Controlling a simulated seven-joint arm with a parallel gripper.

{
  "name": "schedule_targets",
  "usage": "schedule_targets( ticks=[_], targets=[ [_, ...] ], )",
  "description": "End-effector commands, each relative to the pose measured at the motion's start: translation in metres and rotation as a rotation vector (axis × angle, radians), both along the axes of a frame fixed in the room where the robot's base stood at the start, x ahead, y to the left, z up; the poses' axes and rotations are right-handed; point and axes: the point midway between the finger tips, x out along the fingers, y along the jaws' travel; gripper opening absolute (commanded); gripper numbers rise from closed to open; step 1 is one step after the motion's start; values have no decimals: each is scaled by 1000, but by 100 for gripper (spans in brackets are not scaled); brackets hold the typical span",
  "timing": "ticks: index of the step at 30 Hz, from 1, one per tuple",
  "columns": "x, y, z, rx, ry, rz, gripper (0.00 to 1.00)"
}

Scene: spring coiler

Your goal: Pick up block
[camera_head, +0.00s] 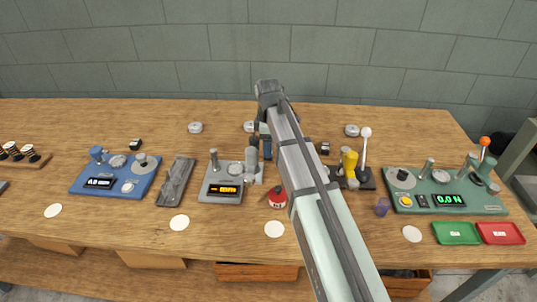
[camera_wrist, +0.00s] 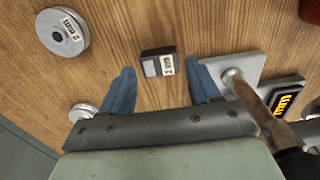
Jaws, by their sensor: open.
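A small dark block (camera_wrist: 150,64) with a white label on one face lies on the wooden table in the wrist view. My gripper (camera_wrist: 164,75) is open and empty, with its two blue fingers spread to the left and right of the block. The block sits around the level of the fingertips and shows a gap to each finger; I cannot tell the height between them. In the head view my gripper (camera_head: 262,145) is over the back middle of the table, partly covered by my arm. Similar small dark blocks stand at the back left (camera_head: 135,144) and right of my arm (camera_head: 325,149).
A grey machine with an orange display (camera_head: 222,190) stands close to my gripper. A labelled round disc (camera_wrist: 62,32) lies near the block. A blue machine (camera_head: 115,174), a red-topped container (camera_head: 277,196) and a green machine (camera_head: 445,192) occupy the table.

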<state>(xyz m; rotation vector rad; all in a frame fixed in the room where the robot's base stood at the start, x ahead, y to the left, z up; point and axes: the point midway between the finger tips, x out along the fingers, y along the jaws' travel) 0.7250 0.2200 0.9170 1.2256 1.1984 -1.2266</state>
Motion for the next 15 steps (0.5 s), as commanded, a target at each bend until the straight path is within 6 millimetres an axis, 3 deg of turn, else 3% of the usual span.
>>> schedule_targets(
  ticks=[4, 12, 15],
  targets=[
    [0, 0, -16, 0, 0, 0, 62],
    [0, 0, -19, 0, -1, 0, 62],
    [0, 0, -19, 0, -1, 0, 52]
  ],
)
